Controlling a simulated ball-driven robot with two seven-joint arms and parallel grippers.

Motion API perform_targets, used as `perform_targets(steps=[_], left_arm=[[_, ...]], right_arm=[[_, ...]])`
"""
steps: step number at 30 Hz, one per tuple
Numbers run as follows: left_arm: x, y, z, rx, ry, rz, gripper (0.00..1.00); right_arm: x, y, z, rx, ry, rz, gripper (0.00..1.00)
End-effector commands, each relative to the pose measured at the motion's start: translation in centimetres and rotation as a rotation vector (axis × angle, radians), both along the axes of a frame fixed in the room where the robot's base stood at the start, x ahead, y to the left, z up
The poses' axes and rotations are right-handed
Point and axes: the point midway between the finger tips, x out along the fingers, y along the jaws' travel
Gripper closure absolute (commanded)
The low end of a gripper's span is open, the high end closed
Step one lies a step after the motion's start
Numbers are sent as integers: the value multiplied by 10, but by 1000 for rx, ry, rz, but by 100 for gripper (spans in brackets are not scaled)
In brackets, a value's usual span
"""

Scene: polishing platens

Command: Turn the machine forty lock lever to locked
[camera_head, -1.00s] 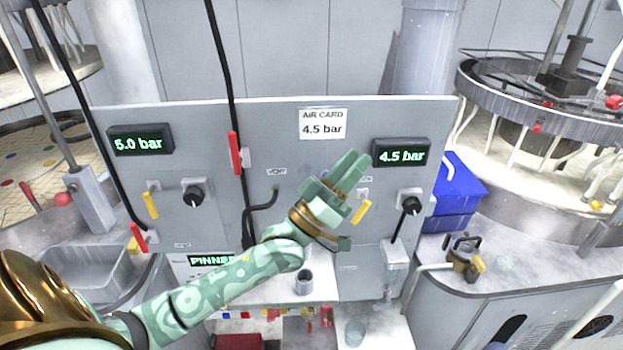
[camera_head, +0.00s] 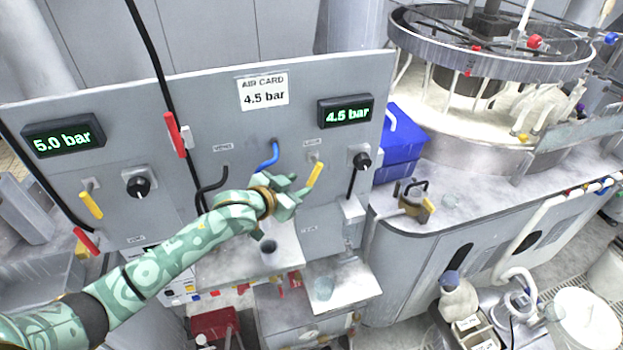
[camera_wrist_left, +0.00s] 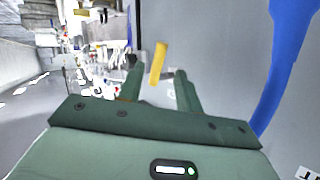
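A yellow lever (camera_head: 315,174) hangs tilted from the grey panel (camera_head: 110,100), below a small label too blurred to read surely and left of a black knob. My left gripper (camera_head: 290,188) is at its lower left, close to the panel. In the left wrist view the yellow lever (camera_wrist_left: 158,62) shows between the two spread fingers (camera_wrist_left: 160,85), which are open. I cannot tell whether they touch it. A second yellow lever (camera_head: 90,205) hangs at the panel's left, under the 5.0 bar display (camera_head: 62,139). My right gripper is not in view.
A blue hose (camera_head: 268,160) curves beside my left gripper and fills the right of the wrist view. A red lever (camera_head: 175,135) and black hoses are farther left. The black knob (camera_head: 362,160) sits close on the right.

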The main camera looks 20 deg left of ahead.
Motion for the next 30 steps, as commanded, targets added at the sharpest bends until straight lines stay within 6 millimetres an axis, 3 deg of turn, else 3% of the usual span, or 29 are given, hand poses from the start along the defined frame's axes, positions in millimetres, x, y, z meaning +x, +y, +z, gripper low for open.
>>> perform_targets(steps=[3,9,21,22,25,26,30], left_arm=[[26,-9,-11,0,0,1,65],[53,-18,-23,0,0,1,65],[62,-22,-26,1,0,0,65],[62,-22,-26,1,0,0,68],[62,-21,-26,0,0,0,96],[62,-21,-26,0,0,0,100],[62,-22,-27,-3,-2,0,100]], right_arm=[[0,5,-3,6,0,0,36],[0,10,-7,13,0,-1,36],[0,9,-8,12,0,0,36],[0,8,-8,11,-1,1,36],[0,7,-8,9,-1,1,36],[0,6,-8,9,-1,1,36],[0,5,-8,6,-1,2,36]])
